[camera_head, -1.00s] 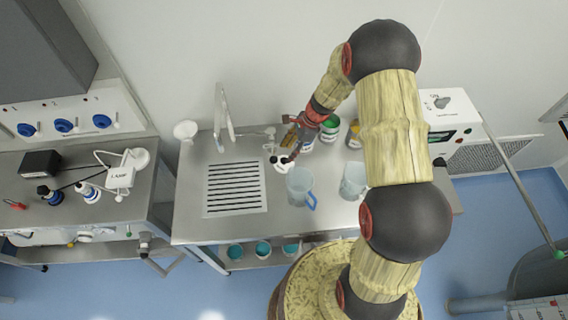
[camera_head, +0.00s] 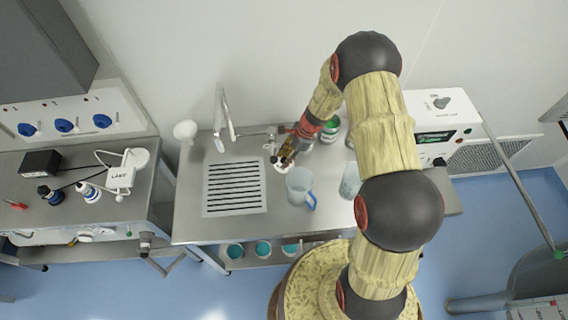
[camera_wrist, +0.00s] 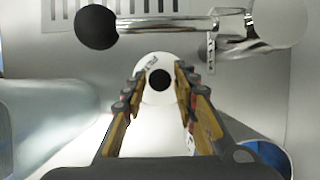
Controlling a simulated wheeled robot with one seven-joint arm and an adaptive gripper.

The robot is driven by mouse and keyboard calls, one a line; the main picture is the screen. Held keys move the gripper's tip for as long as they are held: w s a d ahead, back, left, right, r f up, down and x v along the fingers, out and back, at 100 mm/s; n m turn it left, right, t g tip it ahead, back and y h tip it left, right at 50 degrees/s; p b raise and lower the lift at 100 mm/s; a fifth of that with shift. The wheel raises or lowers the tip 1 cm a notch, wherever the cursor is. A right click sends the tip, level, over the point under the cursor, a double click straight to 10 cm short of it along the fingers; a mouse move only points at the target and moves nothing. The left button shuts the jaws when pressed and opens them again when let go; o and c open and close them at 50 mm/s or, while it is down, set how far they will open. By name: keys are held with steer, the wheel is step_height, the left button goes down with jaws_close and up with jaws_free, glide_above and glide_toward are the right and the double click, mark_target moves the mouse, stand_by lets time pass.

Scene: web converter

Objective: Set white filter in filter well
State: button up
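A small white round piece (camera_wrist: 148,92) with a black round centre shows between my fingers in the wrist view. In the head view its white edge (camera_head: 281,168) shows on the steel bench, right of the slotted grate.
A clear jug (camera_head: 299,184) with a blue handle stands close to my gripper, and another clear vessel (camera_head: 350,182) is partly behind my arm. A green-topped container (camera_head: 330,125) stands at the back. The grate (camera_head: 235,187) and a tap (camera_head: 222,115) are to the left.

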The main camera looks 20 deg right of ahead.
steer(key=c, duration=0.6)
jaws_close()
steer(key=shift+r, duration=0.1)
